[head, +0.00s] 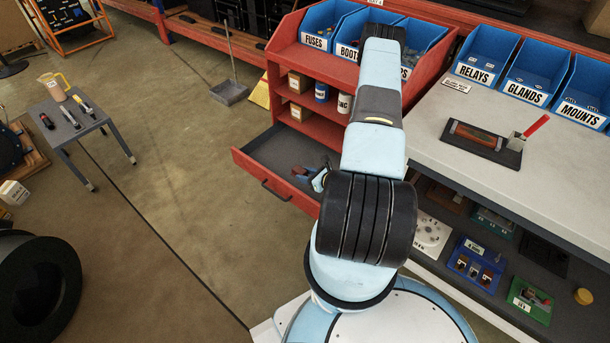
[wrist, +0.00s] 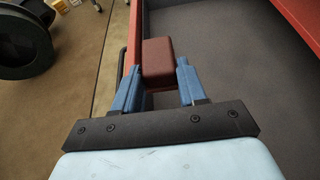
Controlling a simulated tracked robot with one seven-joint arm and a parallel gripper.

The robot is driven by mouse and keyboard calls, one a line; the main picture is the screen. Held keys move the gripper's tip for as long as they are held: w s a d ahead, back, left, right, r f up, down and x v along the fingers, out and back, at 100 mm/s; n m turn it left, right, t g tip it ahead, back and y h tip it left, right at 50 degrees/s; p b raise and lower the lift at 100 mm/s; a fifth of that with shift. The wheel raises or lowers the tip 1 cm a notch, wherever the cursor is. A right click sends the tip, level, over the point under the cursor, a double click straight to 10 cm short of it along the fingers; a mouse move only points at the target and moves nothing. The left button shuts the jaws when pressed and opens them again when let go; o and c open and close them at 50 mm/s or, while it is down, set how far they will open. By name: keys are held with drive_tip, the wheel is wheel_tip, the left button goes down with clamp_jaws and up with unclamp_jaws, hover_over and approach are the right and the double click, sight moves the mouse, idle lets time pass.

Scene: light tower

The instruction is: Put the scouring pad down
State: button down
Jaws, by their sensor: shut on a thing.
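The scouring pad (wrist: 157,60) is a reddish-brown block in the wrist view. My gripper (wrist: 158,74) is shut on it, with one blue finger on each side. The drawer's dark grey floor (wrist: 235,55) shows bare to the right in the wrist view. I cannot tell whether the pad touches the drawer.
The drawer belongs to a red cabinet (head: 310,128) with labelled blue bins. A workbench (head: 440,125) at right carries a dark tray with a brown block (head: 478,134) and a red-handled tool (head: 535,127). A small grey table (head: 75,125) with tools stands at left. The floor between is open.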

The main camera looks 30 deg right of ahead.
drive_tip(key=w+d+f, duration=0.1)
drive_tip(key=w+f, duration=0.1)
drive_tip(key=w, duration=0.1)
drive_tip(key=w+d+f, duration=0.2)
drive_tip(key=f, duration=0.1)
drive_tip(key=w+d+f, duration=0.2)
drive_tip(key=w+f, duration=0.1)
drive_tip(key=shift+w+d, duration=0.1)
drive_tip(key=shift+w, duration=0.2)
wheel_tip(320, 180, down, 3)
drive_tip(key=shift+f, duration=0.2)
drive_tip(key=c, duration=0.6)
unclamp_jaws()
